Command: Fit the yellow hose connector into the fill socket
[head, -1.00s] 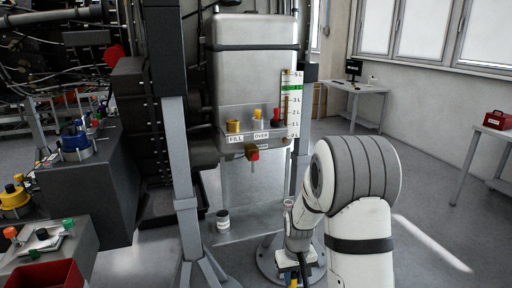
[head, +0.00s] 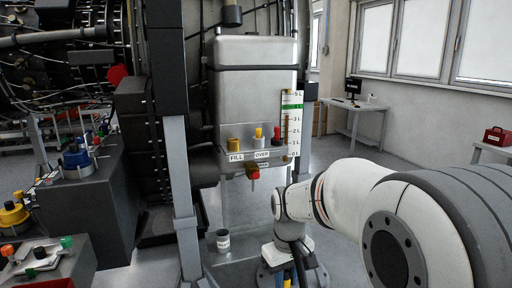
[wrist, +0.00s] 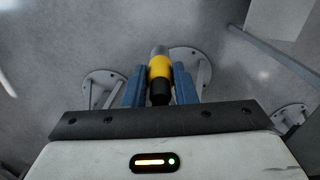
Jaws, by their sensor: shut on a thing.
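The yellow hose connector (wrist: 160,68) has a grey metal tip and a black rear end. My gripper (wrist: 160,80) is shut on it, with a blue finger on each side, and the tip points away from the wrist. In the head view my gripper (head: 288,277) is at the bottom edge, where only a little yellow shows between the fingers. The fill socket (head: 235,144) is a brass-yellow fitting above the FILL label on the grey tank's ledge. My gripper is lower in the picture and right of it, clearly apart.
The grey tank (head: 255,90) carries a level gauge (head: 291,122). Beside the socket are a yellow-topped white fitting (head: 259,136) and a red one (head: 276,135). A red-ended drain valve (head: 254,174) juts out below. A grey post (head: 180,190) stands left. A small cup (head: 223,240) sits low.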

